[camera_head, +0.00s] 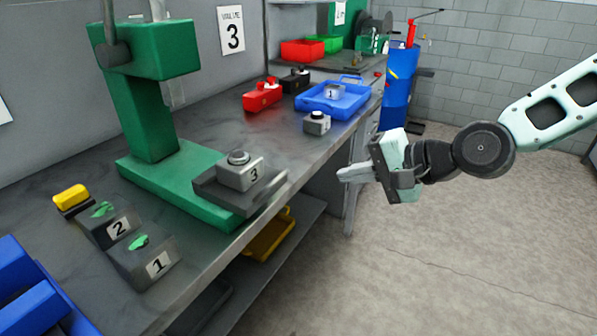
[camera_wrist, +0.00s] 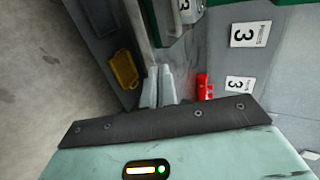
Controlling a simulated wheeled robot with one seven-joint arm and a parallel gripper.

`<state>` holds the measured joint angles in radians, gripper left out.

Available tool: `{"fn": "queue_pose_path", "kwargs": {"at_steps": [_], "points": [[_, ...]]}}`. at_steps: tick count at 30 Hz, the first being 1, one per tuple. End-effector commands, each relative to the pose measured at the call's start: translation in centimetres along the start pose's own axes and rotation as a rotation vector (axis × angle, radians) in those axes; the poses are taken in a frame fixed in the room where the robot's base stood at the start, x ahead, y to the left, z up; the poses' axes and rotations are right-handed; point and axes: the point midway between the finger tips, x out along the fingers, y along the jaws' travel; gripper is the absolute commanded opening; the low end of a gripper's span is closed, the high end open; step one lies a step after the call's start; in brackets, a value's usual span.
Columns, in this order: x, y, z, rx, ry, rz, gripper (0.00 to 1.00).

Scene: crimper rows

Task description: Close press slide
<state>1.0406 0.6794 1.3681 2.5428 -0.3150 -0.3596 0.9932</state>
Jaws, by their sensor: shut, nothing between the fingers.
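The green press (camera_head: 150,110) stands on the bench at the left. Its dark grey slide (camera_head: 212,192) sticks out from the green base toward the bench's front edge. A grey block marked 3 (camera_head: 240,172) with a round metal top sits on the slide. My gripper (camera_head: 343,174) is off the front of the bench, right of the slide and apart from it, with its fingers pointing left. The fingers are together and empty, as the wrist view also shows (camera_wrist: 159,86). In the wrist view a block marked 3 (camera_wrist: 188,8) and part of the green press show at the top.
A small grey block (camera_head: 317,122), a red box (camera_head: 262,96) and a blue tray (camera_head: 352,101) lie further back. A yellow bin (camera_head: 268,236) is below. Floor at right is clear.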

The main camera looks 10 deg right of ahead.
Motion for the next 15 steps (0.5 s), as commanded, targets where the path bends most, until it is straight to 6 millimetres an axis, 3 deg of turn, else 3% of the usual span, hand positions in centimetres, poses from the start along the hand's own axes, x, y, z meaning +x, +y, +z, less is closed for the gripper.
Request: {"fn": "queue_pose_path", "kwargs": {"at_steps": [9, 15], "points": [[1.5, -0.1, 0.3, -0.005, -0.002, 0.014, 0.00], [5.1, 0.5, 0.2, -0.007, 0.000, 0.011, 0.00]]}}
